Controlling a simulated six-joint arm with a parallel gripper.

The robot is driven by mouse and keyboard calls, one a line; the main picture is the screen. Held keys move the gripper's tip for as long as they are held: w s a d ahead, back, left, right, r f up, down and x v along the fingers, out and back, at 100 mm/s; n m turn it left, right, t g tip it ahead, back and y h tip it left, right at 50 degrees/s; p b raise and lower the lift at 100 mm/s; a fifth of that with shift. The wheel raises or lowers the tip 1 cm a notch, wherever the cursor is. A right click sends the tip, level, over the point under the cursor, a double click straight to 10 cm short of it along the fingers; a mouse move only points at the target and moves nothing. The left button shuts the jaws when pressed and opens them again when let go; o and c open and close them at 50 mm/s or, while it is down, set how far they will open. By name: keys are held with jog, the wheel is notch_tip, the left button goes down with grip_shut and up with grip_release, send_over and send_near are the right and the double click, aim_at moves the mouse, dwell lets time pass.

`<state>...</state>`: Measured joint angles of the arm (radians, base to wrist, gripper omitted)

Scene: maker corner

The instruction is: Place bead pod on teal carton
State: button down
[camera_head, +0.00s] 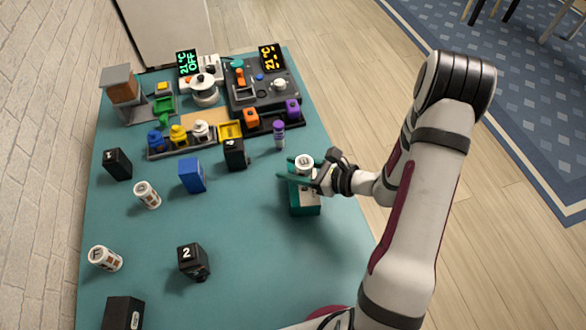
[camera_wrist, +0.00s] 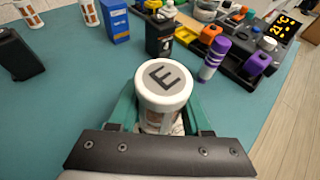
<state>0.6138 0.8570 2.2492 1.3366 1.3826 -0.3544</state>
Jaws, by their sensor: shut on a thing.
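The bead pod (camera_head: 304,163), a white cylinder with a lid lettered E, is between the teal fingers of my gripper (camera_head: 302,172). In the wrist view the pod (camera_wrist: 163,82) stands upright between the fingertips (camera_wrist: 158,112), which are shut on it. The teal carton (camera_head: 305,203) is a box standing on the table directly below the pod in the head view. I cannot tell whether the pod's base touches the carton top. The carton is hidden in the wrist view behind the pod and gripper.
A purple bottle (camera_head: 279,135) stands behind the carton. Devices and a rack (camera_head: 200,140) fill the back. The table's right edge is near the carton.

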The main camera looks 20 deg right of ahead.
jog(key=shift+f, duration=0.45)
jog(key=shift+f, duration=0.2)
jog(key=shift+c, duration=1.8)
grip_release()
